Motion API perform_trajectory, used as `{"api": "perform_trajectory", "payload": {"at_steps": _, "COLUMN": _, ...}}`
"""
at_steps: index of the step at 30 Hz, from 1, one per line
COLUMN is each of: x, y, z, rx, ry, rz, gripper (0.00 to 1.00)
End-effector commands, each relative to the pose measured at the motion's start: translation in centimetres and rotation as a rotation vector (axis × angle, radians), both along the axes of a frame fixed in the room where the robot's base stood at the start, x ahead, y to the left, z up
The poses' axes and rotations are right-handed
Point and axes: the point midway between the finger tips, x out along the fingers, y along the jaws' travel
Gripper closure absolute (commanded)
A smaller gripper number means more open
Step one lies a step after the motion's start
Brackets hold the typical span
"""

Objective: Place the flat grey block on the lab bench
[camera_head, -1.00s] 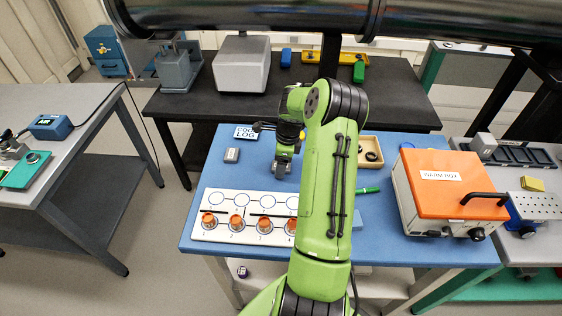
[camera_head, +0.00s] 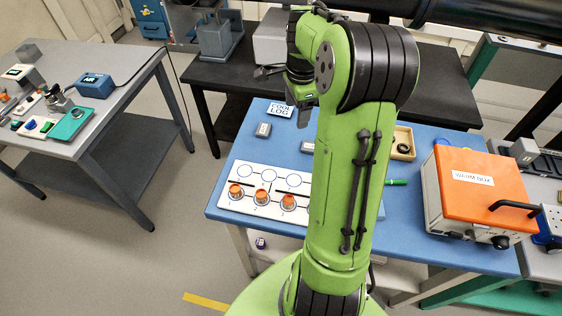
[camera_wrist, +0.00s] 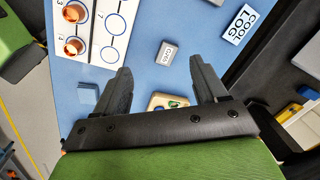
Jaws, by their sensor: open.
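A small grey block with a pale label (camera_head: 308,146) lies on the blue-topped bench (camera_head: 400,222), right of a similar grey block (camera_head: 263,129). Which one is the flat grey block, I cannot tell. The first block also shows in the wrist view (camera_wrist: 166,52), lying beyond and between my fingertips, apart from them. My gripper (camera_wrist: 160,65) is open and empty above the bench. In the head view my gripper (camera_head: 303,112) shows just above and behind that block, partly hidden by my arm.
A white board with orange-capped pieces (camera_head: 236,205) lies at the bench's front left. A COOL LOG sign (camera_head: 280,109) is at the back. An orange-lidded box (camera_head: 470,185) stands right, near a ring tray (camera_head: 403,142). A grey bench (camera_head: 120,75) stands left.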

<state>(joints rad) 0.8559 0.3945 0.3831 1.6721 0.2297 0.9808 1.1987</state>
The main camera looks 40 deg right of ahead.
Motion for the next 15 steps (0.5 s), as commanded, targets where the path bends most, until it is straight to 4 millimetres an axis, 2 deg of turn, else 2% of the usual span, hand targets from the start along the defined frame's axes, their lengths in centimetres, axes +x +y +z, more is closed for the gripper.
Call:
{"api": "perform_trajectory", "payload": {"at_steps": 1, "x": -0.5, "y": 3.5, "z": 2.4, "rx": -0.067, "ry": -0.007, "rz": 0.183, "gripper": 0.28}}
{"api": "perform_trajectory", "payload": {"at_steps": 5, "x": -3.6, "y": 10.6, "z": 6.5, "rx": -0.205, "ry": -0.025, "rz": 0.637, "gripper": 0.28}}
{"api": "perform_trajectory", "payload": {"at_steps": 6, "x": -4.9, "y": 12.6, "z": 7.4, "rx": -0.245, "ry": -0.035, "rz": 0.770, "gripper": 0.28}}
{"api": "perform_trajectory", "payload": {"at_steps": 9, "x": -8.8, "y": 17.0, "z": 8.7, "rx": -0.338, "ry": -0.075, "rz": 1.102, "gripper": 0.28}}
{"api": "perform_trajectory", "payload": {"at_steps": 12, "x": -12.9, "y": 20.3, "z": 8.8, "rx": -0.420, "ry": -0.131, "rz": 1.414, "gripper": 0.28}}
{"api": "perform_trajectory", "payload": {"at_steps": 15, "x": -16.0, "y": 22.3, "z": 8.1, "rx": -0.484, "ry": -0.191, "rz": 1.655, "gripper": 0.28}}
